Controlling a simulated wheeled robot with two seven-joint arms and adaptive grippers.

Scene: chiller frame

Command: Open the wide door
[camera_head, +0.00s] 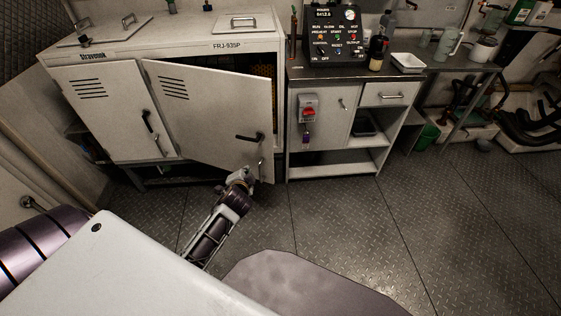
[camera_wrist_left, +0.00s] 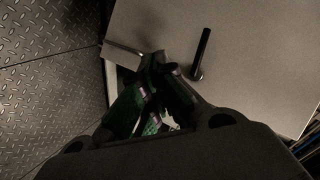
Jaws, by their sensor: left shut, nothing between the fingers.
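The wide door (camera_head: 205,108) is the right-hand door of the white chiller cabinet (camera_head: 185,45). It stands ajar, with a dark gap along its top and part of the interior showing. Its black handle (camera_head: 250,137) is near the door's right edge. My left gripper (camera_head: 247,173) is shut and empty at the lower right of the door, below the handle. In the left wrist view, the shut fingers (camera_wrist_left: 158,72) are by the door's edge, beside the black handle (camera_wrist_left: 201,54); whether they touch the door I cannot tell. My right gripper is not in view.
The narrower left door (camera_head: 112,110) looks closed. A white counter unit (camera_head: 330,172) with a control box (camera_head: 335,38) stands right of the chiller. The metal floor (camera_head: 330,220) in front is largely clear.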

